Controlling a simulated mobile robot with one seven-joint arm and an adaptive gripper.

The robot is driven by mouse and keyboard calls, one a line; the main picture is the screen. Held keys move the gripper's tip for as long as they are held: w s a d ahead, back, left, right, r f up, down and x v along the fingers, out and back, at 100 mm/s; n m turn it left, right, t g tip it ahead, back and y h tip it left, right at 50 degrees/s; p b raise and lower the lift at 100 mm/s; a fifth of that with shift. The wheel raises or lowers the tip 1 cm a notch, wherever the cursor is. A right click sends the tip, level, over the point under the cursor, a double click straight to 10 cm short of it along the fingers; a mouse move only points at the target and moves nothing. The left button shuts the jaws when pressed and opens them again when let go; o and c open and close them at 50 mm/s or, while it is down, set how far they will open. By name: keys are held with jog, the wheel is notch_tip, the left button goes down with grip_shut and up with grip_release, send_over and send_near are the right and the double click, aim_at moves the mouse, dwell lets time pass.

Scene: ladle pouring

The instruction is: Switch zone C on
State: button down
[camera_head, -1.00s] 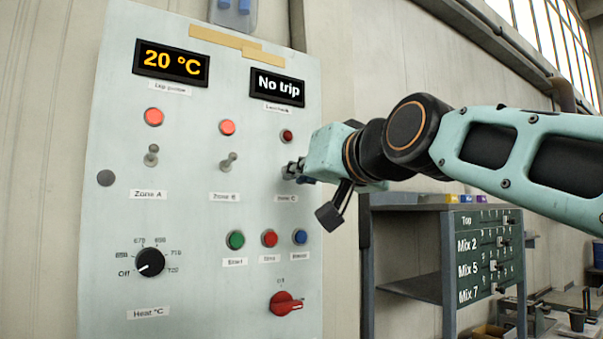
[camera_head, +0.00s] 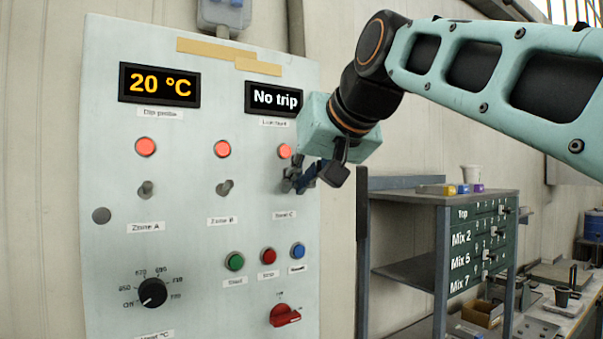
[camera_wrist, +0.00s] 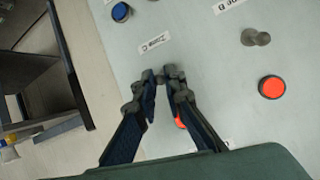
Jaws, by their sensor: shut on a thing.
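The pale green control panel (camera_head: 200,250) carries a row of toggle switches under round lamps. The zone C lamp (camera_head: 285,151) glows bright red-orange, like the zone A lamp (camera_head: 145,147) and zone B lamp (camera_head: 222,149). My gripper (camera_head: 290,182) is at the zone C switch, just above its label (camera_head: 284,215), with its fingers closed around the toggle. The fingers hide most of that toggle, so its tilt cannot be told. In the wrist view my gripper (camera_wrist: 162,76) is between the zone C label (camera_wrist: 155,42) and the partly covered red lamp (camera_wrist: 181,121).
The zone B switch (camera_head: 224,187) and zone A switch (camera_head: 146,188) stand left of my gripper. Green, red and blue buttons (camera_head: 268,256) and a red rotary switch (camera_head: 284,315) are below. A grey shelf unit (camera_head: 405,275) stands to the right.

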jog(key=shift+w+r+g+h, duration=0.15)
jog(key=shift+r+g+h, duration=0.3)
jog(key=shift+g, duration=0.15)
jog(key=shift+a, duration=0.1)
dwell(0.3)
jog(key=c, duration=2)
grip_release()
jog(key=v, duration=1.2)
jog(key=shift+r, duration=0.15)
jog(key=shift+w, duration=0.1)
